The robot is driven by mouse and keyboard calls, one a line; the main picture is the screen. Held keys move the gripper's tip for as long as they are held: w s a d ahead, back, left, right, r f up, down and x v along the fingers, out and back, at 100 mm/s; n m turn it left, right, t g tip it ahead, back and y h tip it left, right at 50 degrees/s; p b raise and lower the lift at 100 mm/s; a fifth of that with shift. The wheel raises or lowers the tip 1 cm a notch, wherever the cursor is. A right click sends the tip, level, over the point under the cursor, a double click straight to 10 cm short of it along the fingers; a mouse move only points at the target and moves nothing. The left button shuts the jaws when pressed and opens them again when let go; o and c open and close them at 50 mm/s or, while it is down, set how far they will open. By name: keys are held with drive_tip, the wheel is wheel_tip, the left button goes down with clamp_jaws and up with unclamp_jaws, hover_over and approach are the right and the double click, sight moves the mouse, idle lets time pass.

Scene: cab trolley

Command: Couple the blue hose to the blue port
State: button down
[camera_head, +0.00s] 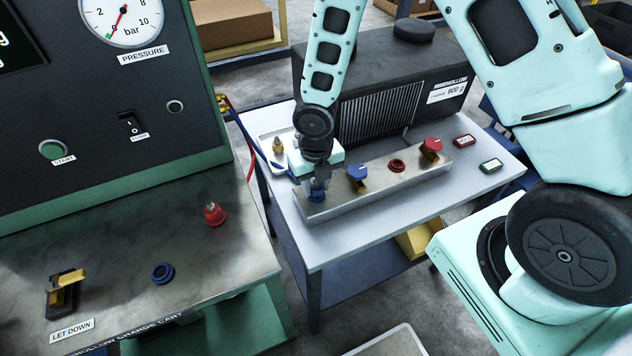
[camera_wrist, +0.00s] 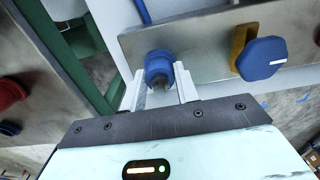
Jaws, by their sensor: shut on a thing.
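My gripper (camera_head: 318,183) is over the left end of the metal manifold bar (camera_head: 376,174), its fingers pointing down. It is shut on the blue hose's coupler (camera_head: 316,197), a blue collar with a metal part. In the wrist view the coupler (camera_wrist: 158,66) sits between the two pale fingers (camera_wrist: 160,90), against the bar's face. The blue port is hidden behind the coupler; I cannot tell whether the coupler is fully seated. The blue hose (camera_head: 272,160) runs at the left of the white table, and a piece shows in the wrist view (camera_wrist: 144,12).
On the bar are a blue knob (camera_head: 357,172) with a yellow lever, a red ring port (camera_head: 397,165) and a red knob (camera_head: 431,144). The green cart at left holds a red coupler (camera_head: 214,214), an empty blue ring (camera_head: 162,272) and a yellow lever (camera_head: 67,280). A black finned unit (camera_head: 400,85) stands behind.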

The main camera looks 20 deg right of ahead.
drive_tip(key=c, duration=1)
unclamp_jaws()
drive_tip(key=shift+o, duration=0.2)
wheel_tip(320, 180, up, 17)
drive_tip(key=p, duration=0.2)
drive_tip(key=shift+r, duration=0.15)
drive_tip(key=o, duration=1)
drive_tip(key=shift+c, duration=0.2)
drive_tip(key=shift+r, duration=0.1)
